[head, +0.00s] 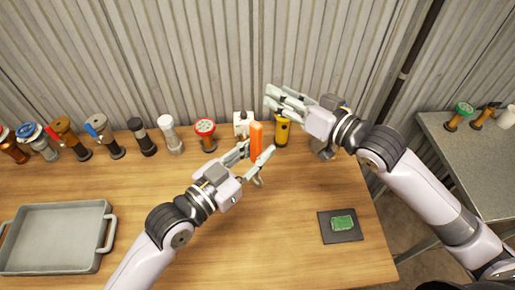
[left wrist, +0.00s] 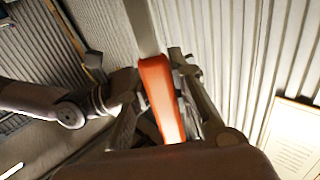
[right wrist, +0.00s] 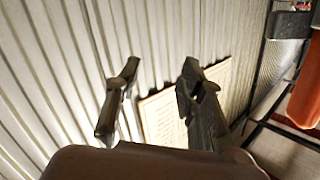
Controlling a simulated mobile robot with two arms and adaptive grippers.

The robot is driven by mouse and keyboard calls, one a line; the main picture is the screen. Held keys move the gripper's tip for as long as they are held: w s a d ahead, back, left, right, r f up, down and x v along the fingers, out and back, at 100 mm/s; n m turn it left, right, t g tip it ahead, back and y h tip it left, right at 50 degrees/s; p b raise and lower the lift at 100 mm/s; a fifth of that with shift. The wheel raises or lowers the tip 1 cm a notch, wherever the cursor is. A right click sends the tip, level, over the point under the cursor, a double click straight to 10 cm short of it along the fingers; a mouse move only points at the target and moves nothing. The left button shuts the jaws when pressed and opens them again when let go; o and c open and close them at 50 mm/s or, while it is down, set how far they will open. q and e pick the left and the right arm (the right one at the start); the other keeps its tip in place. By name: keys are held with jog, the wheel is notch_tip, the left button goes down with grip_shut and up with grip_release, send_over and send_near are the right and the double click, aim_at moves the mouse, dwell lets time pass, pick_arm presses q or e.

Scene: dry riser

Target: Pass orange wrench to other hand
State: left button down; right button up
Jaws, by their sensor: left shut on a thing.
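The orange wrench (head: 256,141) stands roughly upright in my left gripper (head: 251,161), above the table. In the left wrist view its orange handle (left wrist: 163,95) lies between the fingers, with a grey shaft (left wrist: 141,25) running on past it. My left gripper is shut on the handle. My right gripper (head: 284,101) is open and empty, above and to the right of the wrench in the head view, apart from it.
Several valves and nozzles (head: 113,146) line the back of the wooden table (head: 290,230). A grey tray (head: 55,238) is at left; a dark mat (head: 330,231) with a green piece is at right. The front middle is clear.

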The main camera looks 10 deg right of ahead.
jog(key=w+d+f+m+g+h, duration=0.25)
jog(key=d+f+m+h, duration=0.55)
jog(key=d+f, duration=1.8)
jog(key=s+d+f+m+g+h, duration=0.4)
jog(key=s+d+f+g+h, duration=0.25)
jog(key=s+d+f, duration=1.6)
jog(key=s+a+f+n+g+y, duration=0.15)
jog(key=s+f, duration=0.25)
jog(key=s, duration=0.5)
jog(key=s+a+f+n+y, duration=0.1)
jog(key=s+a+f+n, duration=0.2)
jog(key=a, duration=0.9)
jog(key=s+a+f+n+g+y, duration=0.1)
jog(key=s+a+f+n, duration=0.2)
jog(key=s+a+f, duration=0.4)
jog(key=s+a+f+n+g+y, duration=0.1)
jog(key=s+a+f+n, duration=0.2)
jog(key=a, duration=1.4)
notch_tip(320, 180, down, 3)
jog(key=shift+s+f+n, duration=0.1)
jog(key=shift+s+n, duration=0.25)
jog(key=shift+s, duration=0.65)
